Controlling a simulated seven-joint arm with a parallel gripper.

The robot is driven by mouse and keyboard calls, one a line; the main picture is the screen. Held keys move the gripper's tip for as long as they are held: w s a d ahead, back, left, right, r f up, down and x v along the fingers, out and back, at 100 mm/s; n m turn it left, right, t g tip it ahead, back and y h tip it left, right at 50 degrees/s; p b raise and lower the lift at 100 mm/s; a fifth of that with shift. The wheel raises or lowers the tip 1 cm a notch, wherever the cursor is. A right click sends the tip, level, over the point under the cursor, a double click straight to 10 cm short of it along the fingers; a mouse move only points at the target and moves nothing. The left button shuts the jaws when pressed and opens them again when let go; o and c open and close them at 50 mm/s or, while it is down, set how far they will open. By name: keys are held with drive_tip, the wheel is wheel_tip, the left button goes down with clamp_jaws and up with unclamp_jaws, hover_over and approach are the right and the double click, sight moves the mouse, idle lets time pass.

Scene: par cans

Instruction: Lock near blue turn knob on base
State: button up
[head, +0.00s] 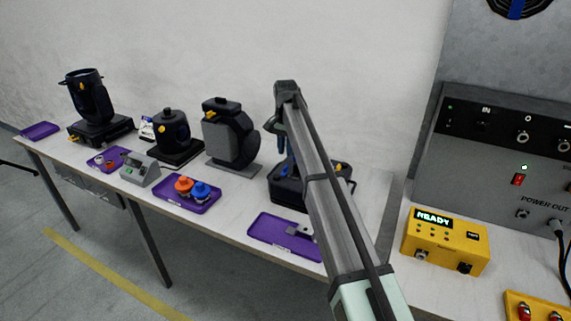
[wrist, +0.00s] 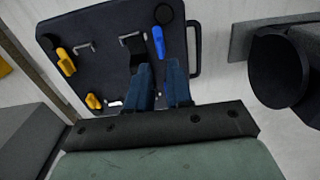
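The base (wrist: 105,25) is a dark block that fills the upper left of the wrist view. A blue turn knob (wrist: 158,42) stands near its right side. Yellow knobs (wrist: 66,61) sit at its left, and a smaller yellow piece (wrist: 92,101) is lower down. My gripper (wrist: 158,68) has its two blue fingers apart, with nothing seen between them. The fingertips point at the base just short of the blue knob; I cannot tell whether they touch it. In the head view the base (head: 281,190) is partly hidden behind my arm.
A purple tray (head: 265,238) with a grey part lies in front of the base. A dark device (head: 228,135) stands left of it. Another purple tray (head: 175,203) holds orange and blue pieces. A yellow box (head: 447,240) reading READY is at the right.

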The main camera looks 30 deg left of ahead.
sight(285, 167)
wheel_tip(285, 167, down, 7)
drive_tip(key=shift+r, duration=0.2)
drive_tip(key=shift+c, duration=0.5)
clamp_jaws()
